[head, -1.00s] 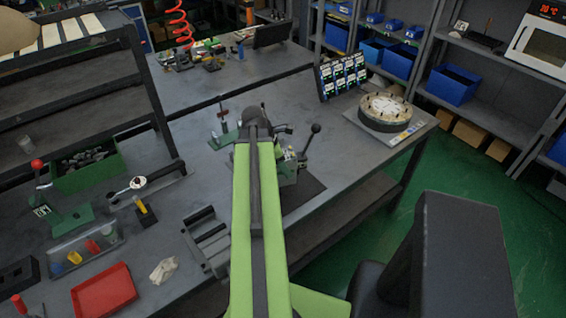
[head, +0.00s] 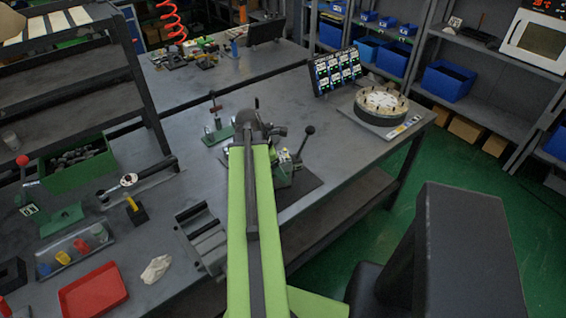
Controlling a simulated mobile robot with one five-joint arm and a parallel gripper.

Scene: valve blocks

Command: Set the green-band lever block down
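A grey-green block (head: 284,172) shows just right of the end of my arm, over a dark mat on the bench. A black lever with a ball knob (head: 309,130) rises beside it. My arm covers much of the block, so I cannot make out a green band or tell whether it touches the mat. My gripper (head: 258,122) is at the far end of the green arm, close to the block. Its fingers are mostly hidden by the wrist, and I cannot see whether they hold anything.
A green stand with a T-handle (head: 217,118) is left of the wrist. A black slotted fixture (head: 202,238), a red tray (head: 92,292) and a green bin (head: 78,162) lie farther left. A round fixture (head: 381,106) and a label panel (head: 335,70) stand right. Bare bench lies between.

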